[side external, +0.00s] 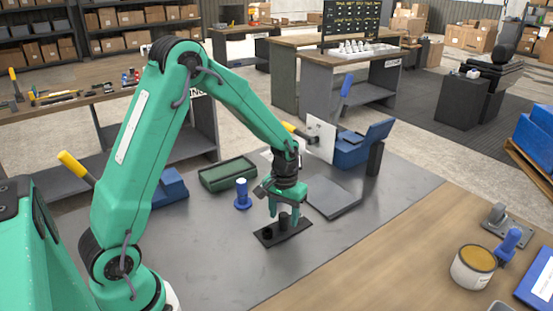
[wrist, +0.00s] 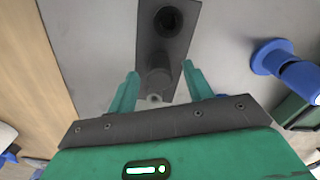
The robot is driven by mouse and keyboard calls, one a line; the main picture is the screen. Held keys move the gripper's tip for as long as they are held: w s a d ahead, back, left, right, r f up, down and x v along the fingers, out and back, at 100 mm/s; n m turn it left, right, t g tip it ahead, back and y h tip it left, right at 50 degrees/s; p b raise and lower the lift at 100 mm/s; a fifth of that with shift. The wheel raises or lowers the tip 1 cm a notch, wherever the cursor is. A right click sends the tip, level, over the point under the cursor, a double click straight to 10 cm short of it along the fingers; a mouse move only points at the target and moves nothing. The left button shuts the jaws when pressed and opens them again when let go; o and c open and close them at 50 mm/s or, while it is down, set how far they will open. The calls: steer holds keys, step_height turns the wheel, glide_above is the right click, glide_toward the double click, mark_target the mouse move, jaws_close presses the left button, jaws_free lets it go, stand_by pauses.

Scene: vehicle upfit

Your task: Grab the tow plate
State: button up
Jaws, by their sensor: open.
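A dark rectangular plate with two short round black posts, which looks like the tow plate (side external: 297,228), lies flat on the grey mat (side external: 225,266). My gripper (side external: 286,208) points down over it, with its fingers around the taller post. The wrist view shows the plate (wrist: 177,52) running away from between my open green fingers (wrist: 160,73). One post sits between the fingers with a gap on each side. The other post, with a dark hollow top, lies beyond the fingertips. Whether the fingertips touch the plate cannot be told.
A blue knobbed post (side external: 242,195) stands close to the left. A grey slab (side external: 333,198) lies behind to the right, near a blue vise-like block (side external: 362,148). A green tray (side external: 228,174) sits behind. The mat in front is clear.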

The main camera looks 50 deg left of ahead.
steer(key=shift+f, duration=0.6)
jaws_close()
